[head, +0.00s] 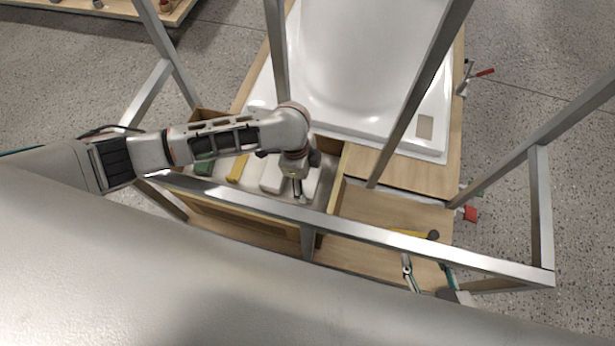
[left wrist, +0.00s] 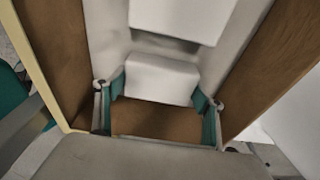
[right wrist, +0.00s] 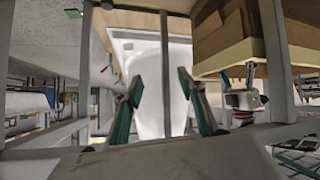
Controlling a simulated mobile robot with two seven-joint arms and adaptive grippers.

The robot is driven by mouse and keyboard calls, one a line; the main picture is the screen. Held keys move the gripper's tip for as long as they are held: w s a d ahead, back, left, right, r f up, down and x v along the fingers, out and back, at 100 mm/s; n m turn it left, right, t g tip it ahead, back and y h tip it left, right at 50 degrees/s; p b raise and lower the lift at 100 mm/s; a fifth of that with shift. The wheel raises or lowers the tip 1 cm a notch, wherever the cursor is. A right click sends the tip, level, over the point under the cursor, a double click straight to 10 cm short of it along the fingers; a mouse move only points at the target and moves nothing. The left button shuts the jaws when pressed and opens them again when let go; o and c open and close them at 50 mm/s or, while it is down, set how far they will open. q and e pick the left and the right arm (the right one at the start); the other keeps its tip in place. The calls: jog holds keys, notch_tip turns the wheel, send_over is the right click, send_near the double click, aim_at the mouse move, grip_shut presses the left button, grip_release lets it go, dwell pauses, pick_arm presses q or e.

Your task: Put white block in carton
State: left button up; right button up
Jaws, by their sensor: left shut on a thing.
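An open brown-walled box (head: 338,182) stands in front of the tub; I cannot tell if it is the carton. Inside lie pale blocks (head: 273,177). My left gripper (head: 298,188) reaches down into the box from above. In the left wrist view its fingers (left wrist: 160,103) are shut on a white block (left wrist: 160,80), one at each side, between the brown walls. Another white block (left wrist: 180,14) lies beyond it. My right gripper (right wrist: 160,105) is open and empty in the right wrist view. A brown cardboard-like box (right wrist: 222,35) shows at its upper right.
A green item (head: 203,167) and a yellow item (head: 237,168) lie left of the blocks. Grey metal frame bars (head: 420,90) cross above the wooden bench. The white tub (head: 365,60) stands behind. The bare wooden surface (head: 385,210) right of the box is mostly clear.

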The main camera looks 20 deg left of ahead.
pick_arm(q)
jog(key=shift+f, duration=0.15)
jog(key=o, duration=0.8)
pick_arm(e)
jog(key=shift+s+f, duration=0.1)
jog(key=shift+f, duration=0.15)
jog(key=shift+f, duration=0.1)
pick_arm(q)
jog(key=r, duration=0.1)
jog(key=r+p, duration=0.1)
jog(key=r, duration=0.1)
jog(key=r+p, duration=0.1)
jog(key=r, duration=0.1)
jog(key=shift+w+a+r, duration=0.15)
jog(key=shift+w+a, duration=0.15)
notch_tip(320, 180, up, 7)
jog(key=a+p, duration=0.1)
jog(key=p, duration=0.2)
jog(key=shift+s, duration=0.35)
pick_arm(e)
jog(key=shift+s+d+r+h, duration=0.15)
jog(key=shift+d+r, duration=0.05)
jog(key=shift+d, duration=0.2)
jog(key=shift+s+d+r+h, duration=0.15)
jog(key=shift+d, duration=0.25)
jog(key=shift+a, duration=0.1)
